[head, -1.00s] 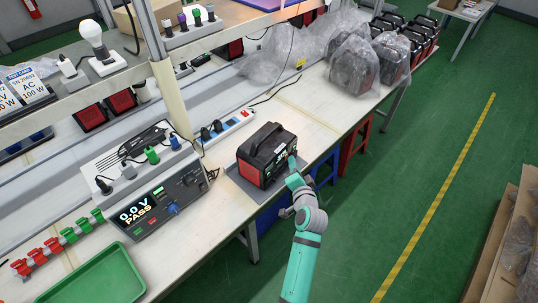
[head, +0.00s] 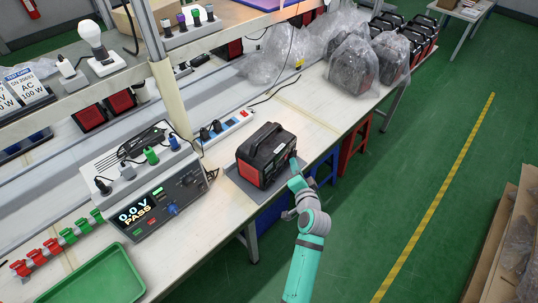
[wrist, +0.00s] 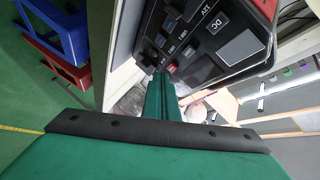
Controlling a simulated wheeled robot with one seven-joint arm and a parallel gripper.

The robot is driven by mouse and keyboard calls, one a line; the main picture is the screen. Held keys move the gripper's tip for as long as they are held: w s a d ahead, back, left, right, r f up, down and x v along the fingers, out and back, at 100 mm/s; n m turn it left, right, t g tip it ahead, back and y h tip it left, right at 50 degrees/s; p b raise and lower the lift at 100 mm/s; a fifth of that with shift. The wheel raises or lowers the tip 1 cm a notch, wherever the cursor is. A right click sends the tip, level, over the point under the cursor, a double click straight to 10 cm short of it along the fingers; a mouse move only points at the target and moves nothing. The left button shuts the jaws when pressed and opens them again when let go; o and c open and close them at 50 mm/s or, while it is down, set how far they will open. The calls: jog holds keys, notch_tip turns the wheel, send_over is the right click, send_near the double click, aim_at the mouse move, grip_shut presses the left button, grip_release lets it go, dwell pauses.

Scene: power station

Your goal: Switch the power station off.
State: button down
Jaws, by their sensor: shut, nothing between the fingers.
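The power station (head: 267,154), a black box with red trim and a top handle, stands upright on a grey mat (head: 246,187) on the workbench. In the wrist view its front panel (wrist: 205,45) shows sockets, small buttons and the labels DC and USB. My gripper (head: 293,163) is shut and empty, with its fingertips close to the panel's right side in the head view. In the wrist view the shut fingers (wrist: 162,88) point at the panel's lower edge. I cannot tell whether they touch it. The switch state cannot be read.
A tester (head: 155,205) showing "0.0 V PASS" stands left of the power station. A green tray (head: 95,280) lies at the front left. Bagged units (head: 355,68) stand farther along the bench. Blue (head: 325,170) and red (head: 355,145) crates stand beneath the bench edge.

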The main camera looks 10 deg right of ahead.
jog(key=s+d, duration=0.4)
jog(key=shift+s+d, duration=0.15)
jog(key=shift+d, duration=0.15)
dwell(0.7)
jog(key=s+a+f+n+h, duration=0.1)
jog(key=s+a+f, duration=0.2)
jog(key=s, duration=0.4)
jog(key=s+a+f+n+g, duration=0.1)
jog(key=s+a+f+n, duration=0.15)
jog(key=s, duration=0.45)
jog(key=s+a+f+n+h, duration=0.1)
jog(key=s+a+f, duration=0.3)
jog(key=s, duration=0.3)
jog(key=s+a+r+n+y, duration=0.1)
jog(key=s+a+r+n, duration=0.2)
jog(key=s, duration=0.7)
jog(key=s+a+r+n+t, duration=0.1)
jog(key=s+a+r+n, duration=0.3)
jog(key=s+a+r, duration=0.4)
jog(key=s, duration=0.3)
jog(key=shift+a+y, duration=0.25)
jog(key=shift+y, duration=0.15)
jog(key=shift+s, duration=0.1)
